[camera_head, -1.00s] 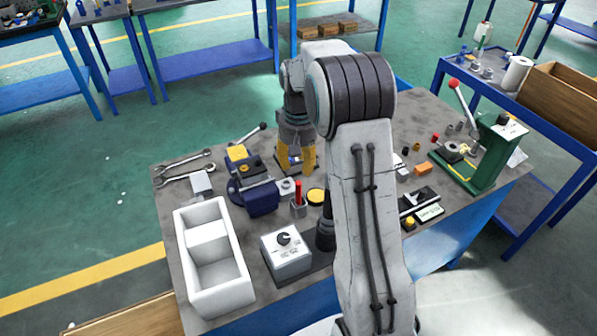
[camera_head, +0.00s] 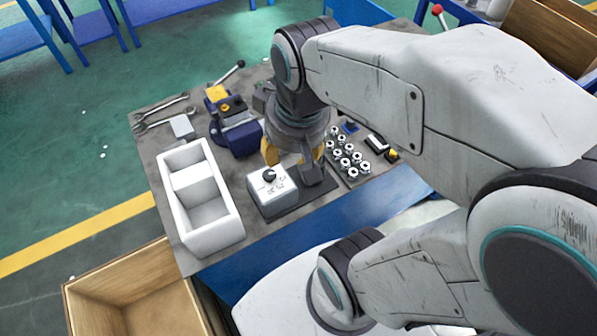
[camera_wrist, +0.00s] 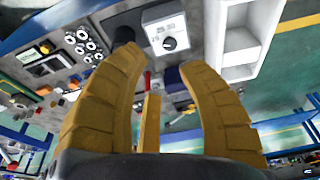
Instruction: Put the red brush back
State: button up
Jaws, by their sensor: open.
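A small red upright thing (camera_wrist: 147,79), perhaps the brush's handle, shows between my gripper's fingers in the wrist view. It is too small to identify surely, and my arm hides that spot in the head view. My gripper (camera_head: 293,160) has yellow fingers spread apart, with nothing seen held. It hangs over the bench just behind the grey box with a black knob (camera_head: 265,189). The open fingers also fill the middle of the wrist view (camera_wrist: 164,70).
A white two-part bin (camera_head: 229,207) stands left of the knob box. Behind are a blue vise (camera_head: 241,138) and wrenches (camera_head: 158,117). A rack of several metal fittings (camera_head: 347,157) lies right of my gripper. A wooden crate (camera_head: 73,304) is at the lower left.

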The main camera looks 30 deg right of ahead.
jog(key=shift+s+a+f, duration=0.15)
jog(key=shift+s+f, duration=0.05)
jog(key=shift+s, duration=0.55)
jog(key=shift+s+a+f, duration=0.1)
jog(key=shift+s+f, duration=0.15)
jog(key=shift+s, duration=0.45)
jog(key=shift+s+a+f, duration=0.15)
jog(key=shift+s+f, duration=0.05)
jog(key=shift+s, duration=0.55)
jog(key=shift+r, duration=0.1)
notch_tip(320, 180, up, 4)
jog(key=p, duration=0.3)
jog(key=shift+f+t, duration=0.25)
jog(key=shift+t, duration=0.05)
